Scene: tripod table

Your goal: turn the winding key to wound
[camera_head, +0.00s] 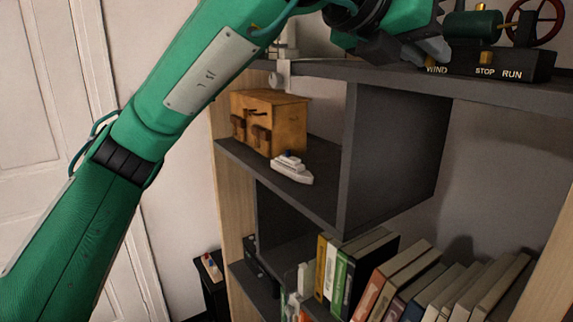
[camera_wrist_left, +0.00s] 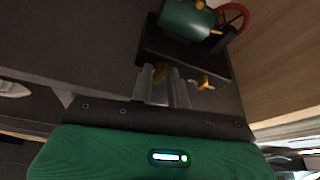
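The wind-up device stands on the top shelf, with a dark base (camera_head: 545,66) lettered WIND, STOP and RUN, a green drum (camera_head: 472,25) and a red wheel (camera_head: 538,22). A yellow knob (camera_head: 486,58) rises near STOP. In the left wrist view the green drum (camera_wrist_left: 187,22) is at the top. My left gripper (camera_head: 443,50) is at the WIND end of the base. Its two fingers (camera_wrist_left: 163,86) are slightly apart, with a small golden piece (camera_wrist_left: 162,73), apparently the winding key, between their tips. Whether they touch it is unclear. My right gripper is not in view.
The dark top shelf (camera_head: 400,73) runs under the device. Below are a wooden box (camera_head: 283,108), a white toy boat (camera_head: 292,170) and a row of books (camera_head: 400,275). A wooden side panel (camera_wrist_left: 282,75) stands close to the device's right.

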